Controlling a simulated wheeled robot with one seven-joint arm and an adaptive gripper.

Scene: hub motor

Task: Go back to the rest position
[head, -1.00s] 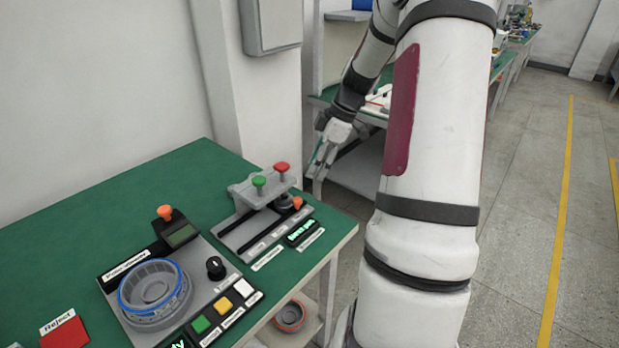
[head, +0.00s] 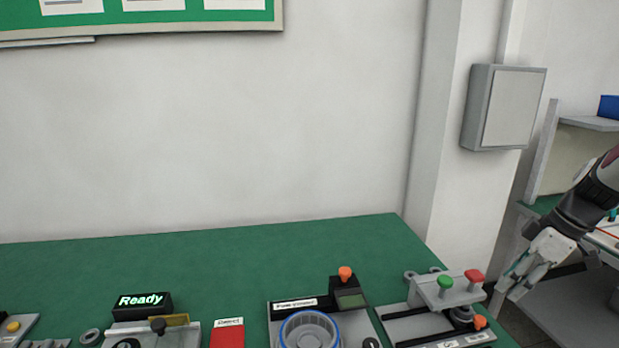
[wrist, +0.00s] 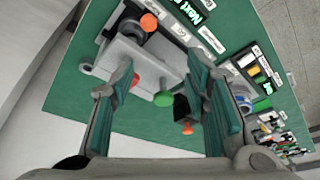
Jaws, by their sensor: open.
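My gripper (head: 527,268) hangs at the right side of the head view, beyond the right end of the green table. Its fingers point down and to the left. In the wrist view my gripper (wrist: 168,100) shows two teal-padded fingers spread wide apart with nothing between them. The same fixture (head: 446,293) stands on the table in the head view, apart from my gripper.
The green table (head: 215,248) carries a station with a blue-rimmed ring (head: 310,330), a red reject plate (head: 228,333) and a box reading "Ready" (head: 142,306). A grey wall box (head: 504,107) and pillar stand behind. A shelf unit (head: 560,165) stands at the right.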

